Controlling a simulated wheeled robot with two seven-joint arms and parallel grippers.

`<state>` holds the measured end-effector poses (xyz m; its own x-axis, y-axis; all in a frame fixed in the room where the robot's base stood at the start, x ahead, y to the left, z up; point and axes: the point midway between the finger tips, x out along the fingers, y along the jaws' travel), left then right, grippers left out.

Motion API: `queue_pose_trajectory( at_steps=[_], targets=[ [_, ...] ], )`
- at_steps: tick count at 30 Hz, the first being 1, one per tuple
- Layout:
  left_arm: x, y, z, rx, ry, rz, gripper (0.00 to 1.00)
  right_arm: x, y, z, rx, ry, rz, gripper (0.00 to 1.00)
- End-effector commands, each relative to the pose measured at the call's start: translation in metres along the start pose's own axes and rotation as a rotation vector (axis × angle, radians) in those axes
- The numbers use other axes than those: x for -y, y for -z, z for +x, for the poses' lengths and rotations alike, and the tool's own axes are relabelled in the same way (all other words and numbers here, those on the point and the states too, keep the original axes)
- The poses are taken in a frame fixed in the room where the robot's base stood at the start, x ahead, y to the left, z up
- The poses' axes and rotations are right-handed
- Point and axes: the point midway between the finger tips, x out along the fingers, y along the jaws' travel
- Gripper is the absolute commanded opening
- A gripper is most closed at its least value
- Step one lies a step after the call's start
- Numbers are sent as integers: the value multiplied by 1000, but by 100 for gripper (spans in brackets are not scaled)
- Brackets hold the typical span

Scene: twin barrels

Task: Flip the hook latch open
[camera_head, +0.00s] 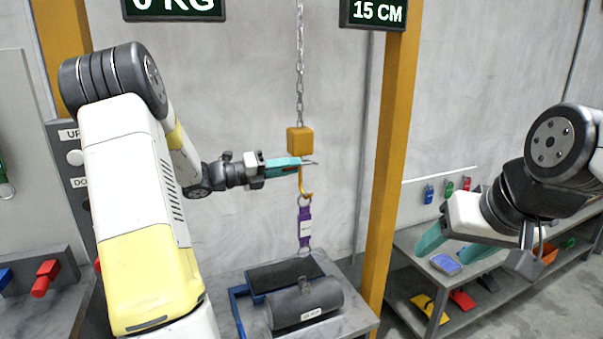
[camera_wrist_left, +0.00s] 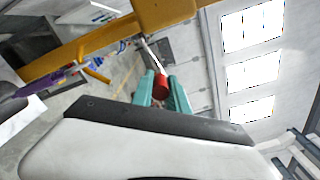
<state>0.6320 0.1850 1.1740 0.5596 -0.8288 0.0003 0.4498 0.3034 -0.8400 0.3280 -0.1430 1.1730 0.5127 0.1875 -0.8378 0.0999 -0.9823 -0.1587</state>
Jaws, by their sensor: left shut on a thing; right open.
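The orange hook (camera_head: 307,192) hangs under an orange block (camera_head: 300,141) on a chain. It also shows in the left wrist view (camera_wrist_left: 97,72). The hook latch is a thin pale rod (camera_wrist_left: 152,55) with a red end (camera_wrist_left: 161,86). My left gripper (camera_head: 298,166) is at the hook, just below the block. In the left wrist view its teal fingers (camera_wrist_left: 162,95) are shut on the latch's red end. A purple strap (camera_head: 304,225) with metal rings hangs from the hook. My right gripper (camera_head: 452,252) is open and empty, away at the right.
A dark cylindrical weight (camera_head: 303,303) lies on a grey table (camera_head: 350,318) below the strap. An orange post (camera_head: 391,150) stands right of the hook. A shelf (camera_head: 410,240) with coloured items is at the right. A button panel (camera_head: 72,185) is at the left.

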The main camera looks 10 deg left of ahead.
Motion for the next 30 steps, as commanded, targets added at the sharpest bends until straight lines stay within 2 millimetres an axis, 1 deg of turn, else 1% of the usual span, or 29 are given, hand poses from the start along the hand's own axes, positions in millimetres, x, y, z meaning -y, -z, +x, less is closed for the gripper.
queue_pose_trajectory(
  at_steps=[9, 15, 21, 30],
  targets=[
    [10, -15, -1, 3, -1, -281, 0, 0, 0, 0, 0, 0, 0, 61],
    [13, -22, -1, 3, -1, -419, 0, 0, 0, 0, 0, 0, 0, 61],
    [15, -27, -1, 2, -2, -511, 0, 0, 0, 0, 0, 0, 0, 61],
    [15, -30, -1, 3, -2, -565, 0, 0, 0, 0, 0, 0, 0, 61]
  ],
)
